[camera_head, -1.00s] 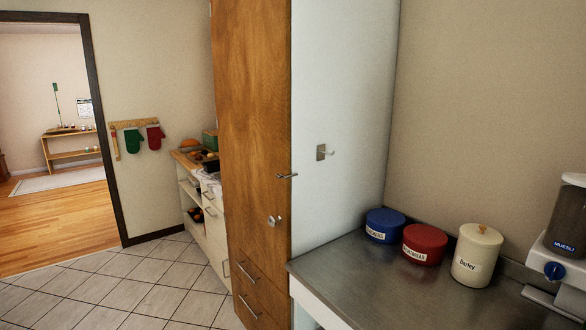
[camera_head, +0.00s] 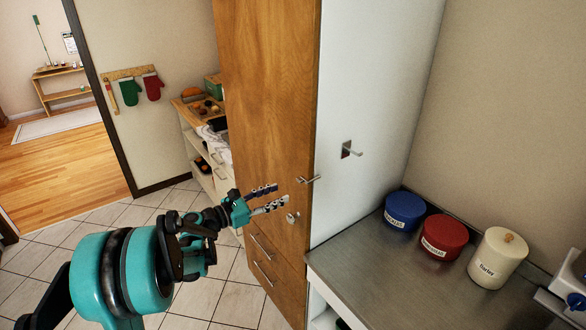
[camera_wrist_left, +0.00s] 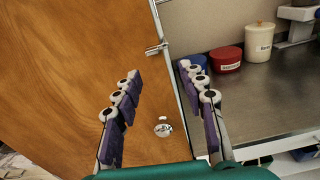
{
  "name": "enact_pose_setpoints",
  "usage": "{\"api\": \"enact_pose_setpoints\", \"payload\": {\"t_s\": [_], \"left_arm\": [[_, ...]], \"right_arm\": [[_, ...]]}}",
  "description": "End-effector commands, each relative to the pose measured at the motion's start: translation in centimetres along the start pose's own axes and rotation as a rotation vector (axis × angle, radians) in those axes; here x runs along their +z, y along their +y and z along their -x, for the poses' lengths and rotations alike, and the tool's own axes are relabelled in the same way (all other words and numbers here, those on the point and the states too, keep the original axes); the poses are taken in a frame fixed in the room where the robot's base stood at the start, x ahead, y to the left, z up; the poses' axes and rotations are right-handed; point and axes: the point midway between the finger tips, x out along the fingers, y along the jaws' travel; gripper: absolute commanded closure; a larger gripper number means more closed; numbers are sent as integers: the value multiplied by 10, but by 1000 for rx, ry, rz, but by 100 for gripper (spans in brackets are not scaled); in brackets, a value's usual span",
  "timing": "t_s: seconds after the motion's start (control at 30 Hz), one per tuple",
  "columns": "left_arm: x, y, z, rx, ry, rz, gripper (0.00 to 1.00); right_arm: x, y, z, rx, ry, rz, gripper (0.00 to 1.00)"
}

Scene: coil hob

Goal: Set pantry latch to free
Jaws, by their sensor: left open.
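The tall wooden pantry door (camera_head: 265,90) is shut. A small round metal latch knob (camera_head: 292,217) sits on it low near its right edge, with a metal bar handle (camera_head: 309,180) above. My left gripper (camera_head: 279,195) is open and empty in front of the door, its fingertips just left of the knob in the head view. In the left wrist view the latch (camera_wrist_left: 163,128) shows between the spread fingers, and the handle (camera_wrist_left: 156,49) lies beyond the tips. The latch's exact setting is too small to read. My right gripper is out of view.
A steel counter (camera_head: 365,265) stands right of the pantry, with blue (camera_head: 404,212), red (camera_head: 444,237) and cream (camera_head: 497,257) canisters. A hook (camera_head: 350,150) sticks out from the white side panel. Drawers with bar handles are below the door. Tiled floor (camera_head: 150,207) is open at left.

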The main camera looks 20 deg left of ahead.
Motion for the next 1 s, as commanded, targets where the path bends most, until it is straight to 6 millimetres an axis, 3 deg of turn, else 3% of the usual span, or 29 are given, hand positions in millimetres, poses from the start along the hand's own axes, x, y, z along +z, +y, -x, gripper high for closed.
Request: {"api": "enact_pose_setpoints", "payload": {"t_s": [0.17,0.6,0.97,1.0], "left_arm": [[5,11,-5,6,-43,67,59],[8,11,-69,6,-42,65,59],[8,11,-75,8,-41,64,59],[8,11,-75,8,-41,64,69]], "right_arm": [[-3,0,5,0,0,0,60],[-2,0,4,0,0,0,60],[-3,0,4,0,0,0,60],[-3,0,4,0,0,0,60]]}}
